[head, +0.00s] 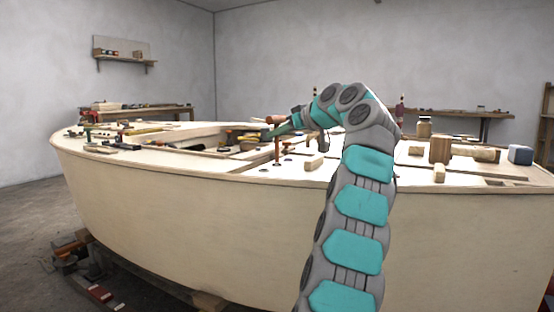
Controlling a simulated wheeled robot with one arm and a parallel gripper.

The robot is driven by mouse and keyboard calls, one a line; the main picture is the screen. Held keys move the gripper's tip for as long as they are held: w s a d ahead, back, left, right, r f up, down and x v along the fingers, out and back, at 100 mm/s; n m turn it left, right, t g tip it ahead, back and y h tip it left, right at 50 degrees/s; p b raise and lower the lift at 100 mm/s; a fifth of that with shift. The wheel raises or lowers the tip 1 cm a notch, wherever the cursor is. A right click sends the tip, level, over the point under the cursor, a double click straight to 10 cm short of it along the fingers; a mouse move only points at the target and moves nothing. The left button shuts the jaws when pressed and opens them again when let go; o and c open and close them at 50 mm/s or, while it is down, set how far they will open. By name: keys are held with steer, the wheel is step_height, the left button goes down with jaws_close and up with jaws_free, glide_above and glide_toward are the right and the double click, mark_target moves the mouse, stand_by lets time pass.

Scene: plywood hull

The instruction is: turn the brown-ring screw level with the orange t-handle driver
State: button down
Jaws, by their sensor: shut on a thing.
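My arm reaches over the plywood hull's deck, and my gripper (278,131) is at its far left end, small in the head view. It appears shut on the orange t-handle driver (277,150), whose shaft stands roughly upright below it. The driver's tip is close to the deck; I cannot tell whether it touches a screw. Small dark screw-like spots (263,169) lie on the deck near the tip. Ring colours are too small to tell, so I cannot single out the brown-ring screw.
A pale wooden block (314,162) sits on the deck right of the driver. An opening with several tools lies to the left. Wooden blocks (440,149), a jar (424,127) and a blue-grey box (520,154) stand at the right. The hull's edge (200,173) runs along the front.

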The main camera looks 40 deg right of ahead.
steer(key=shift+f, duration=0.25)
steer(key=shift+f+b, duration=0.25)
steer(key=shift+b, duration=0.25)
steer(key=shift+r, duration=0.1)
